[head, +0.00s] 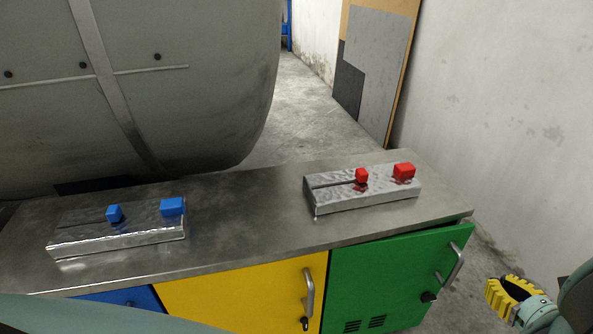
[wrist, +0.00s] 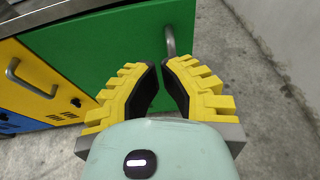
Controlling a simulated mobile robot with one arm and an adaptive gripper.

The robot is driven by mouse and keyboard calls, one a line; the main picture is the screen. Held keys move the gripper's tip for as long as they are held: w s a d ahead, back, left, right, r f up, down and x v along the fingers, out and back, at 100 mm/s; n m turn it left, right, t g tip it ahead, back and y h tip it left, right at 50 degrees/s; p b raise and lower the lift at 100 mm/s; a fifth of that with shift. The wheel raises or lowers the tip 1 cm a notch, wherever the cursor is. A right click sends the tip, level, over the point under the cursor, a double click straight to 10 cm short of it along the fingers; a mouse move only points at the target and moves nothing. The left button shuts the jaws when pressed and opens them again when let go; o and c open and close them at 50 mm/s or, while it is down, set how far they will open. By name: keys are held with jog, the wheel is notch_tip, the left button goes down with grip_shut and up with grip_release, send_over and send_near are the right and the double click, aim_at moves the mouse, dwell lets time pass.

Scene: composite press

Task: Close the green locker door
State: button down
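The green locker door (head: 385,275) is at the right end of the cabinet, below the metal worktop. It has a grey handle (head: 453,266), a dark lock knob and vent slots. My gripper (wrist: 157,65) is partly open there, with nothing visible between the yellow fingers.
A yellow door (head: 240,290) and a blue door (head: 125,297) are to the left. The worktop (head: 245,212) bears two metal blocks with blue and red knobs. A large grey vessel (head: 180,90) stands behind. Concrete floor and a wall (head: 500,130) lie to the right.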

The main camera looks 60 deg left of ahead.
aim_at(449, 236)
jog(key=b+x, duration=0.1)
jog(key=x, duration=0.3)
jog(key=b+x, duration=0.1)
jog(key=x, duration=0.3)
jog(key=r+b+x, duration=0.1)
jog(key=b+x, duration=0.1)
jog(key=x, duration=0.3)
jog(key=shift+s+a, duration=0.2)
jog(key=shift+a, duration=0.2)
jog(key=shift+w+a, duration=0.2)
jog(key=shift+a, duration=0.2)
jog(key=shift+w+a+r+n+g+y, duration=0.1)
jog(key=shift+w+a+n+g+y, duration=0.25)
jog(key=shift+w+a, duration=0.35)
jog(key=shift+s, duration=0.1)
